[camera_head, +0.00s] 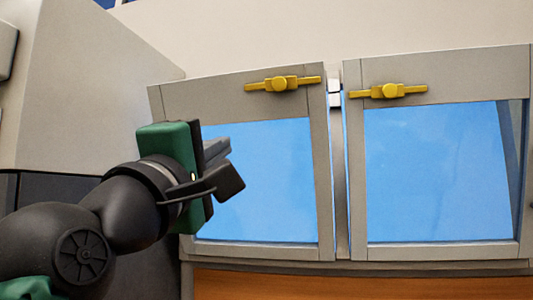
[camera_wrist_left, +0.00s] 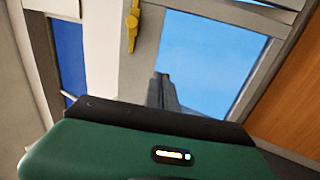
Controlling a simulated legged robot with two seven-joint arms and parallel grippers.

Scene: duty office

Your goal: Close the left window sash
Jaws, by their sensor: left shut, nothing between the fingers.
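The left window sash (camera_head: 200,98) is a grey frame around a blue pane, with a yellow handle (camera_head: 283,84) on its top rail. From the head view I cannot tell exactly how far it stands open. My left gripper (camera_head: 229,170) is in front of the sash's left part, its dark fingers shut and empty. It hides part of the left stile. In the left wrist view the sash frame (camera_wrist_left: 142,75) and yellow handle (camera_wrist_left: 132,25) show beyond the green gripper body, with the dark fingers (camera_wrist_left: 165,92) before the pane. Contact cannot be judged. My right gripper is not in view.
The right sash (camera_head: 440,250) with its own yellow handle (camera_head: 388,91) stands beside it, across a narrow grey post (camera_head: 339,190). An orange-brown wood surface (camera_head: 350,284) lies below the windows. A large pale block (camera_head: 85,90) stands at left, near my arm.

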